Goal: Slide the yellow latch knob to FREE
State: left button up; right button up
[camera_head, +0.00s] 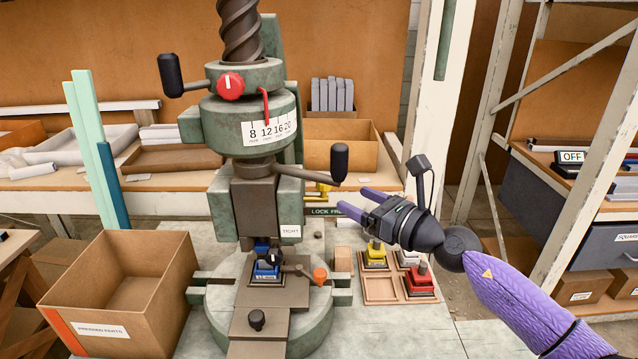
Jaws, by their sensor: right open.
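The fly press (250,135) stands in the middle with its screw upright. A yellow part that looks like the latch knob (323,188) shows at the right side of the press, behind the dark hand lever. Below it is a dark label (325,212) reading "LOCK FR"; its right end is hidden by my gripper's finger. My right gripper (352,198) is open, with its purple fingers pointing left toward the knob. It appears empty and a little right of the knob; I cannot tell whether it touches anything. My left gripper is out of view.
A "PRESSED PARTS" box (115,285) stands at left. A tray (380,289) with yellow, white and red tools lies below my right gripper. An orange knob (320,276) sits on the press base.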

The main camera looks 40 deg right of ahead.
aim_at(329, 187)
jog(key=w, duration=0.7)
jog(key=shift+w+a, duration=0.3)
jog(key=shift+w, duration=0.05)
jog(key=shift+c, duration=0.2)
grip_shut()
jog(key=shift+f, duration=0.1)
dwell(0.8)
